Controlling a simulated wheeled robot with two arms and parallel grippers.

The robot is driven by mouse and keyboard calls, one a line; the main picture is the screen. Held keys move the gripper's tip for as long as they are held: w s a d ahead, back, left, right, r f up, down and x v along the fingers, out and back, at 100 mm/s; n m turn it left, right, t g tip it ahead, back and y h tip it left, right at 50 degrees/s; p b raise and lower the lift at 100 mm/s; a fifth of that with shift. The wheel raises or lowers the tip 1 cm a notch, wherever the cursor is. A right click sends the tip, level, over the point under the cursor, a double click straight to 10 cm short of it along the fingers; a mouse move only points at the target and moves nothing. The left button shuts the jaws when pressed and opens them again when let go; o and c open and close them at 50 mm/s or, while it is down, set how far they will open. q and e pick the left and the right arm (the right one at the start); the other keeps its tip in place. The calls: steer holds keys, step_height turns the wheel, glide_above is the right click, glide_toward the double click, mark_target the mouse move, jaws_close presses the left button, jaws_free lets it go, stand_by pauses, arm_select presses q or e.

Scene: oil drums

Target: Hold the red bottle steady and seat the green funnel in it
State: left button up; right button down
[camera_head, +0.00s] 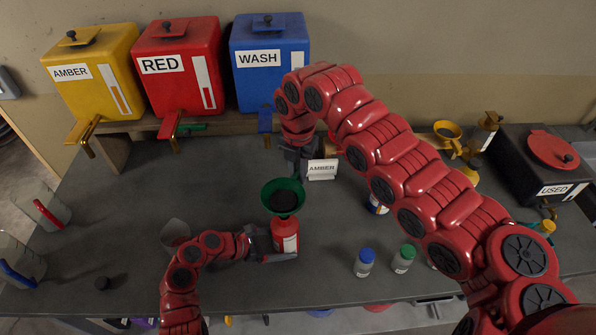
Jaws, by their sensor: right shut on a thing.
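The red bottle (286,236) stands upright on the grey bench near the middle. My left gripper (275,247) is around its lower part, one finger across the near side; the far finger is mostly hidden. The green funnel (270,206) is over the bottle's top, its wide dark mouth facing up. Its spout is hidden, so I cannot tell how deep it sits in the neck. My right gripper (298,172) reaches down from behind and is shut on the funnel's far rim; its fingertips are partly hard to make out.
Yellow AMBER (91,70), red RED (178,66) and blue WASH (270,62) tanks stand at the back left. An AMBER card (321,170) is right of the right gripper. Blue-capped (365,262) and green-capped (403,258) jars stand at front right. A black USED box (540,165) is far right.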

steer(key=shift+a+f, duration=0.1)
steer(key=shift+f, duration=0.15)
stand_by(0.3)
steer(key=shift+f, duration=1.5)
stand_by(1.4)
steer(key=c, duration=0.7)
jaws_free()
steer(key=shift+c, duration=0.2)
steer(key=shift+r, duration=0.1)
step_height(320, 180, up, 12)
steer(key=shift+f, duration=0.1)
arm_select(q)
steer(key=o, duration=0.7)
